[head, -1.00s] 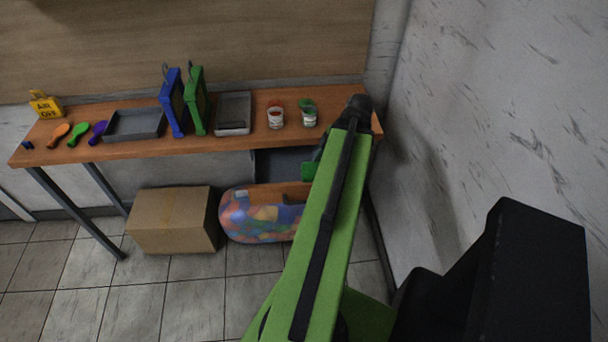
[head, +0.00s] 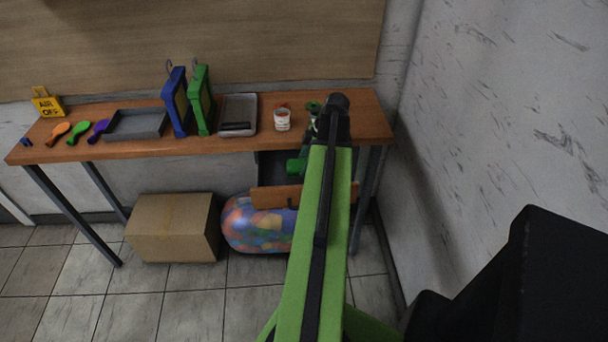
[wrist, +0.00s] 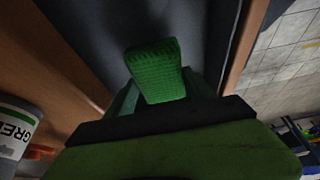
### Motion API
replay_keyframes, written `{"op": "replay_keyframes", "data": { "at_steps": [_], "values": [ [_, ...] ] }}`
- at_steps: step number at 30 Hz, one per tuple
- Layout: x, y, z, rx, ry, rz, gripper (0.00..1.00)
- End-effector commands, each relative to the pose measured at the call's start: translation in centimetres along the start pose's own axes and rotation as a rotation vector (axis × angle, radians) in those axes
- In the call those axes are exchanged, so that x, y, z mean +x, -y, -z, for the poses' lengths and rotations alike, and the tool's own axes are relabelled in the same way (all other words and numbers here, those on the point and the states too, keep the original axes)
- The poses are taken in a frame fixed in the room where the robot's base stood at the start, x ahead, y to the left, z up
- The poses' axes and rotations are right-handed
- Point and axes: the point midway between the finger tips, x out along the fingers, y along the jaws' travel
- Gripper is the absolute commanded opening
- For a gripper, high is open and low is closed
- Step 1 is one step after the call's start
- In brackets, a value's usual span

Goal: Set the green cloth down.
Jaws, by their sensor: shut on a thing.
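The green cloth (head: 297,167) is a small bright green bundle beside my forearm, over the open drawer (head: 272,170) under the right part of the table. In the wrist view the cloth (wrist: 157,72) stands out from between the jaws, with the grey drawer interior (wrist: 95,35) behind it. My gripper (wrist: 160,98) is shut on the cloth. In the head view my arm hides most of the gripper. I cannot tell whether the cloth touches the drawer bottom.
A red-marked cup (head: 282,120) and a green cup (head: 313,108), partly behind my arm, stand on the table (head: 215,145) above the drawer.

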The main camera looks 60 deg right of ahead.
Motion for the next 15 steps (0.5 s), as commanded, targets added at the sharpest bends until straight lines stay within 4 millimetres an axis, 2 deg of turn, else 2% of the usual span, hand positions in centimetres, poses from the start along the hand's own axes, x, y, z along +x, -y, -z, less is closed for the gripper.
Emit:
{"op": "replay_keyframes", "data": {
  "at_steps": [8,15],
  "values": [
    [3.9,0.1,-1.6,0.0,0.0,0.0,0.24],
    [3.6,0.1,-1.5,-0.001,0.0,0.001,0.24]
  ]
}}
